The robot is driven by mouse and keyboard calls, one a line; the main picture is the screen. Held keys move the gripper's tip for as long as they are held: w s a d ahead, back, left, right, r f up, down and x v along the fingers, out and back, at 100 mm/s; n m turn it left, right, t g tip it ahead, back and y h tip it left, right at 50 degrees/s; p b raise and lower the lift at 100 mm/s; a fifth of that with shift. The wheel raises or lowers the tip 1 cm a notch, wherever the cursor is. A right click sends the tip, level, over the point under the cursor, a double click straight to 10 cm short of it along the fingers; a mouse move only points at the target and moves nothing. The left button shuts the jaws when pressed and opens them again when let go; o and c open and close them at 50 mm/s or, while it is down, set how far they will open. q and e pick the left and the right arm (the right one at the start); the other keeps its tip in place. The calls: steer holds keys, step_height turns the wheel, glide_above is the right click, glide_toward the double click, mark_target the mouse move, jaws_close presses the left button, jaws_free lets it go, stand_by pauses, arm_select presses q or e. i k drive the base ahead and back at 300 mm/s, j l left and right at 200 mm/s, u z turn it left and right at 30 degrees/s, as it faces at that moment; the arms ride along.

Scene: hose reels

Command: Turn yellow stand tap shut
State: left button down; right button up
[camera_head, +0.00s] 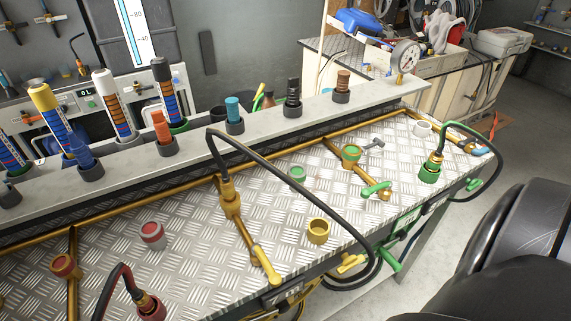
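A brass pipe stand (230,197) stands on the metal-plate bench, with a black hose on its top. A tap with a yellow lever (267,265) sits at the near end of its pipe, close to the bench's front edge. The lever points toward the front edge, roughly in line with the pipe. A second yellow handle (350,264) shows just below the front edge, partly behind the hose. Neither of my grippers is in view.
The black hose (315,190) arcs right over the bench and past its front edge. A yellow cup (318,231) stands right of the tap. A green lever (377,188), green stand (429,172) and red stand (151,306) are also on the bench. A grey ledge (220,145) with upright tools runs behind.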

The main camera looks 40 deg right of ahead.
mark_target(275, 278)
steer(key=z, duration=1.05)
